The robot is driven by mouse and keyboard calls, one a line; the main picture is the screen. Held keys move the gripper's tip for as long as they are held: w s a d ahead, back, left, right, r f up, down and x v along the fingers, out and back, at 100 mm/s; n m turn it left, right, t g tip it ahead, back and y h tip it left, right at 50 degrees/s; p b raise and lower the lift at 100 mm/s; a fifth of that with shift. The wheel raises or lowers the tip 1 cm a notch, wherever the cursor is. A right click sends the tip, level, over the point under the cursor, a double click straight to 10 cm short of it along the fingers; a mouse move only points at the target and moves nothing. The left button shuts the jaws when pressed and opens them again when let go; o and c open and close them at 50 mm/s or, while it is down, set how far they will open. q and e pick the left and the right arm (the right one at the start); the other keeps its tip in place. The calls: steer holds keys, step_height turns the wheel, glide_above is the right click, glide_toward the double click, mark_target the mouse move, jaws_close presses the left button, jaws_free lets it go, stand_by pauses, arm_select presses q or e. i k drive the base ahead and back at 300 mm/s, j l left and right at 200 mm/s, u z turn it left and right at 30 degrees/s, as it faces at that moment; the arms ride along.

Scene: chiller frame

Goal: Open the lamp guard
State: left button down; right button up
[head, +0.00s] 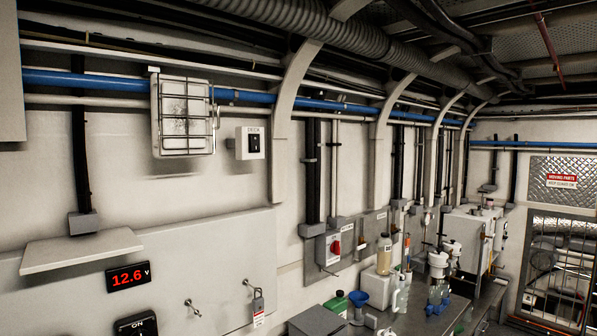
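The lamp guard (184,117) is a pale wire cage over a box-shaped lamp, high on the left wall in the head view. It looks closed flat against the lamp. A small handle or latch part (215,116) stands out at its right side. Neither of my grippers shows in the head view.
A switch box (250,143) is just right of the lamp, and a blue pipe (85,81) runs along the wall by it. A pale shelf (82,249) juts out below left. A padlock (258,301) hangs lower down. Bottles and funnels crowd the bench (455,312) at right.

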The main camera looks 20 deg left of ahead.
mark_target(158, 84)
steer(key=u, duration=1.55)
